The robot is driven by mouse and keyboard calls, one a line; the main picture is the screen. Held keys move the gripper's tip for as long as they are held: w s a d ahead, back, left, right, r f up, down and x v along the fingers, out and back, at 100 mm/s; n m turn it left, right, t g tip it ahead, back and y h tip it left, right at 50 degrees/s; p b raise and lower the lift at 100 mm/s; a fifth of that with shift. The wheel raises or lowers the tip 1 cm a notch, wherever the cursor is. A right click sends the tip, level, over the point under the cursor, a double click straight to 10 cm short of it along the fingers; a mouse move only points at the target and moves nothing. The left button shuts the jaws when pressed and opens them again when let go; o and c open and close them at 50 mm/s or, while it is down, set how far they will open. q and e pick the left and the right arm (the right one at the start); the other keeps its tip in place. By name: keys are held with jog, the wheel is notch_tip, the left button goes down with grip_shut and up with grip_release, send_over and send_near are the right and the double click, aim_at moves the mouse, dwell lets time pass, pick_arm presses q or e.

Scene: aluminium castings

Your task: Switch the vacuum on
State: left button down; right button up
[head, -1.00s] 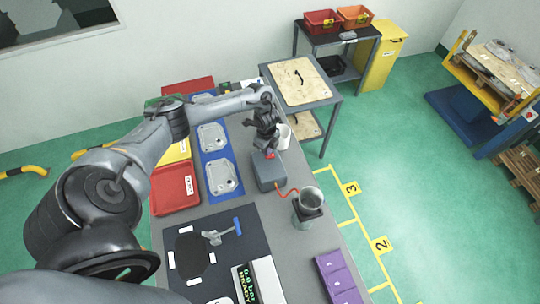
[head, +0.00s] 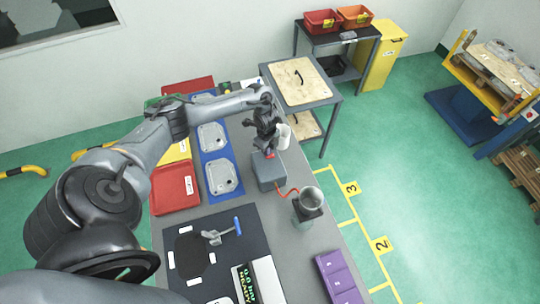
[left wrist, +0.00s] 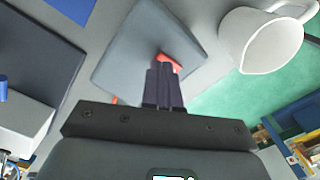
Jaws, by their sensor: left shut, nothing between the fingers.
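The vacuum unit is a grey box (head: 268,174) on the bench, with a red hose from its near side to a clear cylindrical chamber (head: 308,203). In the left wrist view the box's grey top (left wrist: 125,52) fills the upper middle. A red switch part (left wrist: 170,60) shows on it just beyond my fingertips and is partly hidden by them. My left gripper (head: 269,150) points down over the box. In the left wrist view its fingers (left wrist: 163,72) are together, empty, at the red part; I cannot tell whether they touch it. My right gripper is not in view.
A white mug (left wrist: 262,42) stands close beside the box. Blue trays with castings (head: 222,176) and a red bin (head: 174,188) lie to the left. A dark mat (head: 213,262) with a blue-handled tool and purple blocks (head: 338,277) are nearer.

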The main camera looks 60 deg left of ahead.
pick_arm(q)
jog(key=shift+f+b, duration=0.55)
jog(key=shift+f, duration=0.25)
jog(key=shift+r, duration=0.15)
notch_tip(320, 180, up, 7)
jog(key=p, duration=0.7)
dwell(0.4)
dwell(0.4)
